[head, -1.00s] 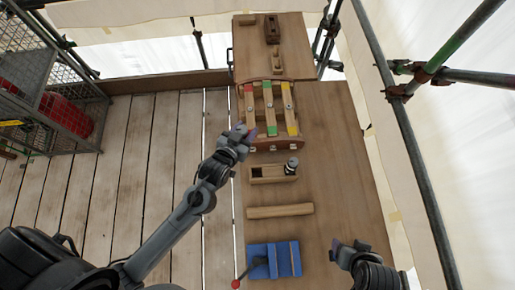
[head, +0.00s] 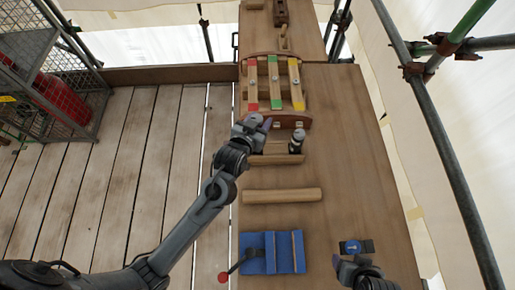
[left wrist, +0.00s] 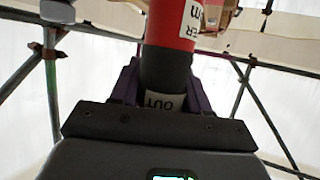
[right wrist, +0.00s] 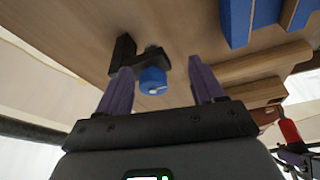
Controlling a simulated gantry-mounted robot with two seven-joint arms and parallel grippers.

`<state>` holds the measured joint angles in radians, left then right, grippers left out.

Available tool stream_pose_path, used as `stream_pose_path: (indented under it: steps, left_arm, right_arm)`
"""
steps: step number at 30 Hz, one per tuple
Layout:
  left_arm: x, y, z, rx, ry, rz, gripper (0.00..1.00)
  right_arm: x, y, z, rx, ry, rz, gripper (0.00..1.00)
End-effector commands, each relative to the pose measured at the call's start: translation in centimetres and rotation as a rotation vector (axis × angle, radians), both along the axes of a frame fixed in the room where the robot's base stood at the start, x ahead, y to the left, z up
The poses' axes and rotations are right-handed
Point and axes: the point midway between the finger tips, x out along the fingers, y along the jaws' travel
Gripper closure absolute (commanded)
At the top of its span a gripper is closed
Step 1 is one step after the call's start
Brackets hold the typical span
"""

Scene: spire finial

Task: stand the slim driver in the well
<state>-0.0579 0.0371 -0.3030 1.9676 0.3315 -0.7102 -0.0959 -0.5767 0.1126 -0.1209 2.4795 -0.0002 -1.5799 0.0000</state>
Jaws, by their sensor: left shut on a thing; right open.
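My left gripper (head: 257,123) is at the near edge of the slatted wooden rack, above the far end of a small open wooden box (head: 284,160). In the left wrist view it is shut on a red and black cylinder with white labels (left wrist: 174,22), apparently the driver. That cylinder's far end is out of frame, and I cannot make it out in the head view. My right gripper (head: 355,263) is open and empty at the right of the bench. A black bracket with a blue knob (right wrist: 153,80) lies beyond its fingertips. I cannot tell which thing is the well.
The rack (head: 274,85) has red, green and yellow ended slats. A grey-topped knob (head: 296,144) stands at the box's right end. A wooden bar (head: 282,196) and a blue block with a red-balled lever (head: 285,250) lie nearer.

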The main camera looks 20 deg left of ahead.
Motion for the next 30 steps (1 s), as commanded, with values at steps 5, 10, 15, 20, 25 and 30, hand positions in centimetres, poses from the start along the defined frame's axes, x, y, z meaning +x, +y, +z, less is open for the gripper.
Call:
stream_pose_path:
  steps: [5,10,15,20,25,30]
  left_arm:
    - [0.0,0.0,-3.0,0.001,0.002,0.0,0.98]
    - [0.0,0.0,-4.6,0.0,0.0,0.0,0.98]
    - [0.0,0.0,-5.5,0.001,0.0,0.0,0.98]
    - [0.0,0.0,-7.4,0.0,0.002,0.0,0.98]
    - [0.0,0.1,-8.7,0.0,0.0,0.0,0.98]
    - [0.0,0.0,-8.6,0.0,-0.001,0.0,0.98]
  right_arm:
    - [0.0,0.0,-0.3,0.0,0.0,0.0,0.32]
    - [0.0,-0.1,-0.4,-0.003,0.001,0.001,0.32]
    - [-0.1,-0.3,-0.6,-0.01,0.003,0.006,0.32]
    - [-0.2,-0.3,-0.8,-0.013,0.003,0.008,0.32]
    - [-0.2,-0.3,-0.9,-0.013,0.003,0.008,0.32]
    - [-0.2,-0.3,-0.8,-0.01,0.003,0.005,0.32]
